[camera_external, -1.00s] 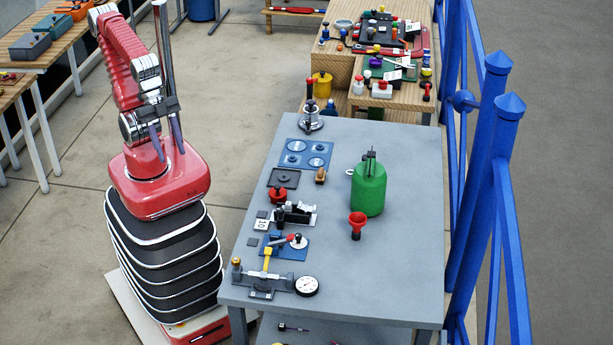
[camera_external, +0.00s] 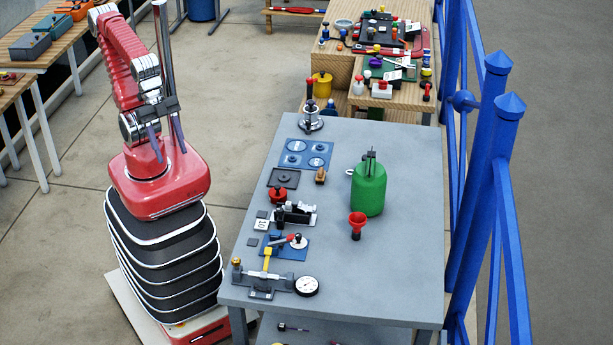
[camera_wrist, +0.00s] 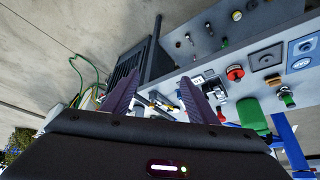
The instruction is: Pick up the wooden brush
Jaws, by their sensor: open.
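A small brown block-like thing, apparently the wooden brush (camera_external: 320,175), stands on the grey table just below the blue plate with round recesses. In the wrist view, the brush (camera_wrist: 286,96) seems to be the small piece near the right edge, though its details are too small to tell. My gripper (camera_external: 166,138) is above my red base, left of the table and well apart from the brush. In the wrist view, the two dark fingers of my gripper (camera_wrist: 160,98) are spread, with nothing held between them.
The grey table (camera_external: 400,270) has free room at its front right. A dark square plate (camera_external: 284,178) and a red knob (camera_external: 278,195) lie left. A blue railing (camera_external: 480,170) runs along the right.

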